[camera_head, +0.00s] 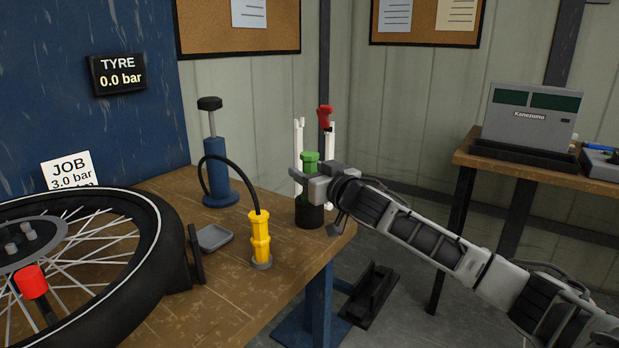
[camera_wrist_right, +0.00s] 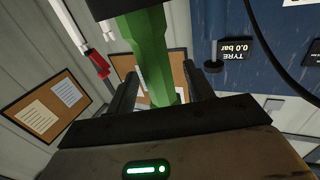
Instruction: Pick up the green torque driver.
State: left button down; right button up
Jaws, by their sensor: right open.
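The green torque driver (camera_head: 309,162) stands upright at the right corner of the workbench, its lower end at a black cup-like base (camera_head: 310,216). My right gripper (camera_head: 307,180) is open at the driver's upper part, its arm coming in from the right. In the right wrist view, which is upside down, the green driver (camera_wrist_right: 152,55) stands between the two dark fingers of my right gripper (camera_wrist_right: 163,88). Whether either finger touches it cannot be told. Part of the driver is hidden behind the gripper in the head view. My left gripper is out of view.
A yellow tool (camera_head: 260,238) with a black hose, a blue pump (camera_head: 216,165) and a small grey tray (camera_head: 215,238) stand left of the driver. A wheel (camera_head: 85,258) covers the bench's left. White posts with a red clamp (camera_head: 325,117) rise behind the driver.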

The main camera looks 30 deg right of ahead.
jog(key=shift+w, duration=0.2)
grip_shut()
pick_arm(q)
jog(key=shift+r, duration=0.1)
pick_arm(e)
jog(key=shift+r, duration=0.1)
